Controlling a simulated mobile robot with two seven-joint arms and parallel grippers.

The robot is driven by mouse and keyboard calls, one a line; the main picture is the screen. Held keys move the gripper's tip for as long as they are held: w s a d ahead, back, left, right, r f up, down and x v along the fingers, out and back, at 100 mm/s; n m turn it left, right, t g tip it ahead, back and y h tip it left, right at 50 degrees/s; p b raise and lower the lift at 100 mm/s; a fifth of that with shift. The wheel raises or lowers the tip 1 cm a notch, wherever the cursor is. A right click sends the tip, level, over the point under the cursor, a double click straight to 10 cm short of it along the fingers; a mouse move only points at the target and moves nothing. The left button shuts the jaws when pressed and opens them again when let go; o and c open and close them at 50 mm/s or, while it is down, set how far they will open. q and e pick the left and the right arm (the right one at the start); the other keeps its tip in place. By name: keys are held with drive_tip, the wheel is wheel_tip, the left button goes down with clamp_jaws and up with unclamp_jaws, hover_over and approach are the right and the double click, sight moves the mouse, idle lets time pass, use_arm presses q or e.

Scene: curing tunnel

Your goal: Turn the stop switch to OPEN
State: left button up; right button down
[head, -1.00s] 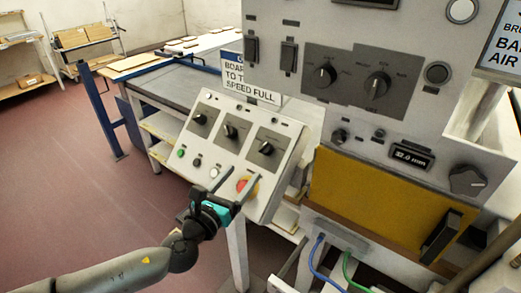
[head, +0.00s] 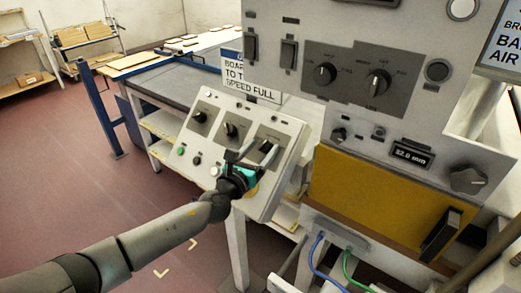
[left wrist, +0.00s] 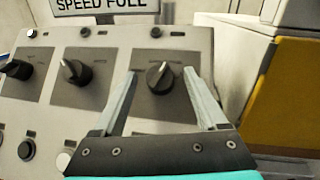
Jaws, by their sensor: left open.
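A sloped grey control box (head: 290,130) carries three dark rotary switches in a row. Their small labels are too blurred to read, so I cannot tell which is the stop switch. The right-hand switch (left wrist: 158,78) has a black knob on a grey plate. My left gripper (head: 251,153) is open, with its two fingers pointing at this switch. In the left wrist view the fingers flank the knob, apart from it. The middle switch (left wrist: 74,72) and the left switch (left wrist: 17,69) stand to the left. My right gripper is not in view.
Green, black and white buttons (head: 181,152) line the lower part of the box. A taller grey panel (head: 300,70) with more knobs and a yellow door (head: 375,195) stands to the right. Blue and green cables (head: 317,255) hang below it.

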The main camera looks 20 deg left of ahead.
use_arm(q)
clamp_jaws()
idle(0.6)
